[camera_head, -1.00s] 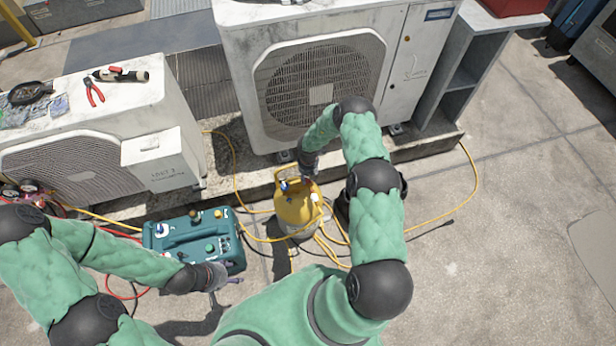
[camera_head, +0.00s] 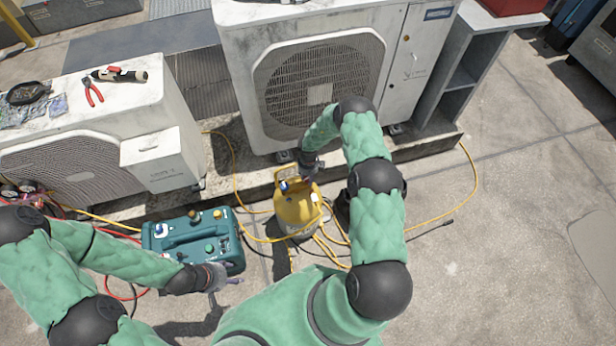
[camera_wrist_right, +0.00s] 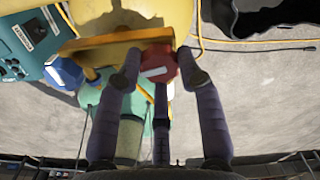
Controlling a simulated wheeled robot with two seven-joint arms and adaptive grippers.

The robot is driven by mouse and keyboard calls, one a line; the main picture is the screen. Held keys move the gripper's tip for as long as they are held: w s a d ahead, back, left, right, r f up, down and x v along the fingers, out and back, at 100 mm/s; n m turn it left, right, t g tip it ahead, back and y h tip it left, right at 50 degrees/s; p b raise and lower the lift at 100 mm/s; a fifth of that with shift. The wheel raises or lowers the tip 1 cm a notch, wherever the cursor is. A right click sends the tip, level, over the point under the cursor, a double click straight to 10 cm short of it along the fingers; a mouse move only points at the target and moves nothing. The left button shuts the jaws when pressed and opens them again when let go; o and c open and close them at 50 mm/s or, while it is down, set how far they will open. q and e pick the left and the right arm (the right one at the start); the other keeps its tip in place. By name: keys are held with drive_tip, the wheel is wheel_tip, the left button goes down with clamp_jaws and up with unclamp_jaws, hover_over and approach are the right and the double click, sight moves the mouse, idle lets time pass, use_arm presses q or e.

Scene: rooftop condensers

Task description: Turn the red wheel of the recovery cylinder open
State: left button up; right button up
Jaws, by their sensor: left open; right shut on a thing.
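The yellow recovery cylinder (camera_head: 297,212) stands upright on the ground beside the low concrete ledge. Its red wheel (camera_wrist_right: 158,65) shows in the right wrist view, between the dark fingers of my right gripper (camera_wrist_right: 160,80), which are shut on it. In the head view my right gripper (camera_head: 305,175) is at the cylinder's top, and the red wheel is hidden there. A blue wheel (camera_wrist_right: 64,72) sits to the left of the red one, under the yellow collar. My left gripper (camera_head: 226,280) is open and empty, low beside the teal machine.
The teal machine (camera_head: 193,241) stands left of the cylinder. Yellow hoses (camera_head: 440,215) run along the ground around the cylinder. A large condenser (camera_head: 320,75) stands behind it; another condenser (camera_head: 85,130) at left carries pliers and a torch. Open concrete lies at right.

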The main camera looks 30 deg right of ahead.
drive_tip(key=n, duration=0.4)
drive_tip(key=s+n, duration=0.1)
drive_tip(key=n, duration=0.2)
drive_tip(key=shift+f, duration=0.3)
drive_tip(key=n, duration=0.4)
drive_tip(key=shift+w+d, duration=0.15)
drive_tip(key=shift+w+d+r+n, duration=0.1)
drive_tip(key=shift+w+n, duration=0.05)
drive_tip(key=shift+n, duration=1.15)
drive_tip(key=shift+w, duration=0.1)
drive_tip(key=o, duration=1.1)
drive_tip(key=shift+d, duration=0.1)
drive_tip(key=shift+w+r, duration=0.1)
drive_tip(key=shift+w+r, duration=0.1)
